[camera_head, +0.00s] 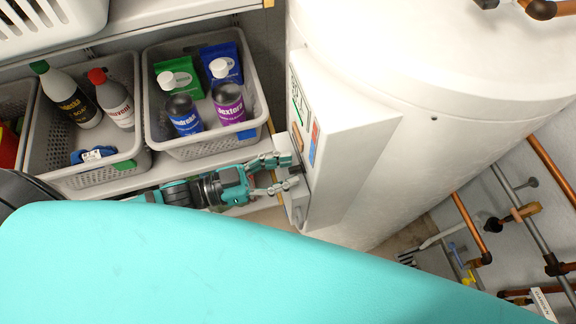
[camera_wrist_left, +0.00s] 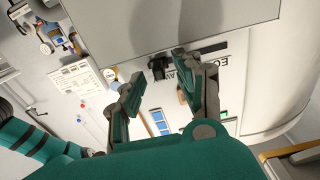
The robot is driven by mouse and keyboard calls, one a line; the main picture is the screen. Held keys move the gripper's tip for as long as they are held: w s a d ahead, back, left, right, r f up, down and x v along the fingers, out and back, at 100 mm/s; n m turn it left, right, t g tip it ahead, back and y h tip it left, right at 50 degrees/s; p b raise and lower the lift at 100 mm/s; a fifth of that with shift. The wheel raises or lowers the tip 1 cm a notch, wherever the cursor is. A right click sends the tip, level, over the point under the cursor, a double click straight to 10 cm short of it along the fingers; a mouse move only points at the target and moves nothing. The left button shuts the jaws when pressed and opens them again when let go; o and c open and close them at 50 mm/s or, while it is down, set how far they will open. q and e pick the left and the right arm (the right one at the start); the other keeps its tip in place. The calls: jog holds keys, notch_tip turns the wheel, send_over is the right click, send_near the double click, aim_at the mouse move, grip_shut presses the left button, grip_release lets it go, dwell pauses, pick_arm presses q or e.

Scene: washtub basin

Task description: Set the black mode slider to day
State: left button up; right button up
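The black mode slider (camera_wrist_left: 157,67) shows in the left wrist view as a small dark knob at a dark slot in the white control panel (camera_wrist_left: 215,85). Black lettering stands beside it, partly hidden by a finger. My left gripper (camera_wrist_left: 158,75) is open, with its fingers apart and the knob between and just beyond the tips. I see no clear contact. In the head view my left gripper (camera_head: 284,172) reaches the face of the white control box (camera_head: 345,150), side-on to me. The knob's exact setting cannot be told. My right gripper is not in view.
The control box sits on a large white tank (camera_head: 430,70). Grey baskets of bottles (camera_head: 205,150) stand on shelves to the left, close to my left arm. Copper pipes (camera_head: 470,225) run at the right. My teal body covers the lower head view.

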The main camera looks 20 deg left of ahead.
pick_arm(q)
jog(key=shift+w+d, duration=0.3)
jog(key=shift+d, duration=0.15)
grip_shut()
